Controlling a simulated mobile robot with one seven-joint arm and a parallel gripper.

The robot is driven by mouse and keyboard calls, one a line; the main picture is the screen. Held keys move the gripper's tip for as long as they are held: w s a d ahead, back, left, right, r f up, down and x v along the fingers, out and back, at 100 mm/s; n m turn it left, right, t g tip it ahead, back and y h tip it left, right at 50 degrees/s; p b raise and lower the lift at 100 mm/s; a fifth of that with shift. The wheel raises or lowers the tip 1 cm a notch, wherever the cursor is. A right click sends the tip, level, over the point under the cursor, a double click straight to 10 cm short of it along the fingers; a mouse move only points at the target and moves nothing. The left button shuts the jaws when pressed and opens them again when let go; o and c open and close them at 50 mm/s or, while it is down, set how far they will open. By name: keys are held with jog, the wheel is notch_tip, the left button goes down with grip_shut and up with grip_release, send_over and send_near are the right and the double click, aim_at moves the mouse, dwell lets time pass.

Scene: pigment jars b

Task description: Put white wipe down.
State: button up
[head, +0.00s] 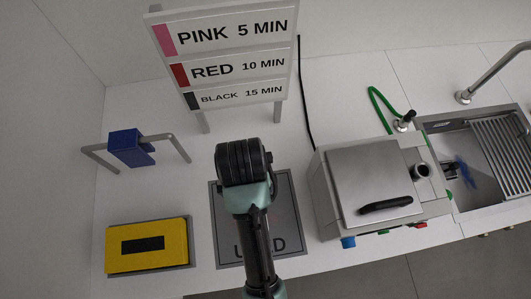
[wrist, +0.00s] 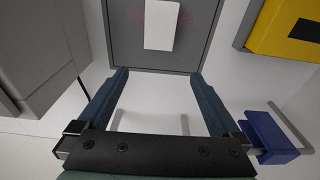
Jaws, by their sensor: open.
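The white wipe (wrist: 162,25) lies flat on a grey mat (wrist: 122,42) in the wrist view, with faint reddish specks beside it. In the head view the same mat (head: 290,225) shows letters partly covered by my arm, and my arm hides the wipe. My gripper (wrist: 158,73) is open and empty. Its two fingers are well apart, and the wipe is beyond the fingertips, not between them. My fingers are hidden in the head view.
A yellow block with a black patch (head: 125,244) is left of the mat. A blue piece (head: 125,147) hangs on a grey rail behind it. A metal-lidded machine (head: 375,185) stands right, before a sink (head: 470,160). A sign with times (head: 225,55) stands at the back.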

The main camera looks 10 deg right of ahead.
jog(key=shift+g, duration=0.6)
jog(key=s+f, duration=0.1)
jog(key=f, duration=0.4)
jog(key=s+f+p, duration=0.1)
jog(key=f, duration=0.2)
jog(key=shift+s+d, duration=0.15)
jog(key=shift+s, duration=0.15)
jog(key=shift+w+f+p, duration=0.15)
jog(key=shift+f+p, duration=0.5)
jog(key=shift+f, duration=2.5)
jog(key=c, duration=1.4)
notch_tip(320, 180, up, 10)
jog(key=shift+f+b, duration=0.25)
jog(key=shift+b, duration=0.35)
jog(key=w+f+b, duration=0.1)
jog(key=w+b, duration=0.1)
jog(key=w+f+b, duration=0.1)
jog(key=b, duration=0.1)
jog(key=w+f+b, duration=0.1)
jog(key=w+b, duration=0.1)
jog(key=shift+w+b, duration=0.35)
jog(key=shift+b, duration=0.05)
jog(key=shift+w+b, duration=0.35)
jog(key=shift+w, duration=0.1)
